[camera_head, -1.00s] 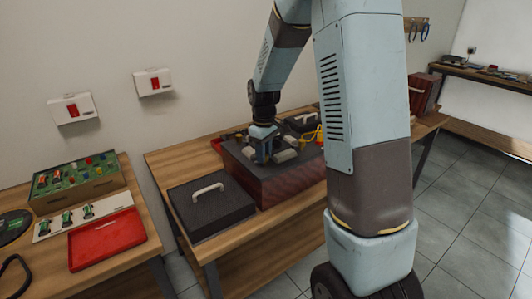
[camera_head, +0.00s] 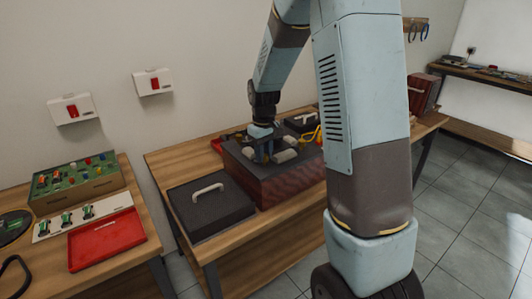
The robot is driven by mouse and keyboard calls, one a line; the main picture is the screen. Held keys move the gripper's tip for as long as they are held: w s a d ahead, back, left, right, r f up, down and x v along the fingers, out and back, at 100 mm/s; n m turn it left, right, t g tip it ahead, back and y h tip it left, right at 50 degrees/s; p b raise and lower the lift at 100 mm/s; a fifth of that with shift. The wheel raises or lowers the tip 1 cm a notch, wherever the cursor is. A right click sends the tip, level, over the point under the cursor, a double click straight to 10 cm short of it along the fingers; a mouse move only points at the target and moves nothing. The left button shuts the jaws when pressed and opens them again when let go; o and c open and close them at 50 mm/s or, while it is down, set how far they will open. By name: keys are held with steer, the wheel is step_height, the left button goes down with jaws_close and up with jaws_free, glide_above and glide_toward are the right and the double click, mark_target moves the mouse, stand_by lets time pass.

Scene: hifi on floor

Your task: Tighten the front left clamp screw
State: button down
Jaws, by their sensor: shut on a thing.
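A dark red machine block with a dark grey top (camera_head: 290,182) stands on the wooden workbench. Several pale grey cylindrical parts, one of them here (camera_head: 285,155), lie on its top. My gripper (camera_head: 266,157) points down at the left part of this top, beside the pale parts. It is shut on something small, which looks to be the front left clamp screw. The screw itself is hidden by the fingers and too small to make out.
A dark case with a pale handle (camera_head: 210,202) lies on the bench left of the block. Yellow (camera_head: 318,133) and red items lie behind it. A separate left table holds a red tray (camera_head: 106,240) and a green-topped box (camera_head: 78,181).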

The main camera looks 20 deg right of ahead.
steer(key=m, duration=0.4)
steer(key=shift+w+d+r+m, duration=0.1)
steer(key=shift+w+d+m, duration=0.1)
steer(key=shift+m, duration=0.2)
steer(key=m, duration=1)
steer(key=shift+s+a+m, duration=0.1)
steer(key=shift+a+m, duration=0.1)
steer(key=shift+m, duration=0.1)
steer(key=shift+a+m, duration=0.1)
steer(key=shift+m, duration=1.5)
steer(key=shift+m, duration=0.3)
steer(key=c, duration=1.1)
jaws_free()
steer(key=shift+a, duration=0.1)
steer(key=shift+o, duration=1.1)
